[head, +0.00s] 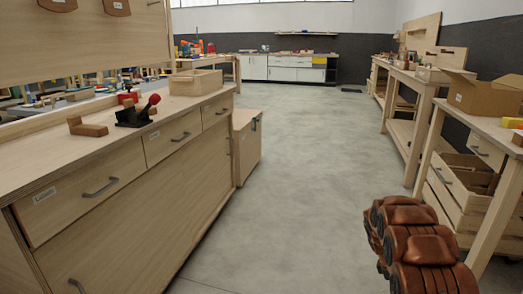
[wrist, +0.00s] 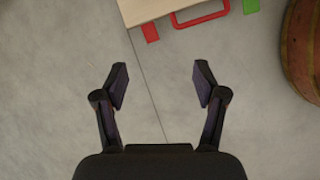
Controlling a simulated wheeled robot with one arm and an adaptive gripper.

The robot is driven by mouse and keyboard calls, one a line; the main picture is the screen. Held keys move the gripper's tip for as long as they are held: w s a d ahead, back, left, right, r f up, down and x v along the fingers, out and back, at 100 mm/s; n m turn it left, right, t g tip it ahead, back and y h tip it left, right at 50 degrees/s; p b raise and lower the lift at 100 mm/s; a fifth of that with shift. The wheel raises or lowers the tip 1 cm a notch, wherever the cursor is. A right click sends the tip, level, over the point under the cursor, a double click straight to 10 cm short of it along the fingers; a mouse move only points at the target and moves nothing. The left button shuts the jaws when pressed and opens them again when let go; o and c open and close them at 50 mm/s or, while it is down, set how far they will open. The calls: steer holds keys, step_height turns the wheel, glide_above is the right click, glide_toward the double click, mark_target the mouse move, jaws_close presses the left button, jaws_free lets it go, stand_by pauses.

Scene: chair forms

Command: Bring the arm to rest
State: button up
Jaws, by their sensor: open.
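My gripper (wrist: 160,85) shows in the wrist view with its two dark fingers spread apart. It is open and nothing is between the fingers. Grey concrete floor (wrist: 60,80) lies below it. In the head view, a copper-brown jointed part (head: 415,245) at the lower right looks like my arm, folded up. My gripper is not visible in the head view.
Wooden benches (head: 428,85) line the right, one bearing a cardboard box (head: 480,97). The grey floor (head: 300,150) between is clear. A wooden board (wrist: 150,8) appears at the wrist view's top edge.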

steer(key=s+a+r+m+p, duration=0.2)
steer(key=s+a+r+p, duration=0.25)
steer(key=r, duration=0.75)
steer(key=s+a+r+m+y+p, duration=0.15)
steer(key=s+a+r+p, duration=0.35)
steer(key=r, duration=0.7)
steer(key=s+a+r+m+p, duration=0.35)
steer(key=r+p, duration=0.25)
steer(key=r, duration=0.5)
steer(key=s+a+r+m+y+p, duration=0.1)
steer(key=s+a+r+p, duration=0.4)
steer(key=s+r, duration=0.3)
steer(key=s+a+r+m+y+p, duration=0.1)
steer(key=s+a+r+p, duration=0.4)
steer(key=s, duration=0.5)
steer(key=s+a+r+m+y+p, duration=0.1)
steer(key=s+a+r+m+p, duration=0.1)
steer(key=s+a+r+p, duration=0.3)
steer(key=s+r+p, duration=0.4)
steer(key=r, duration=0.3)
steer(key=shift+c, duration=0.4)
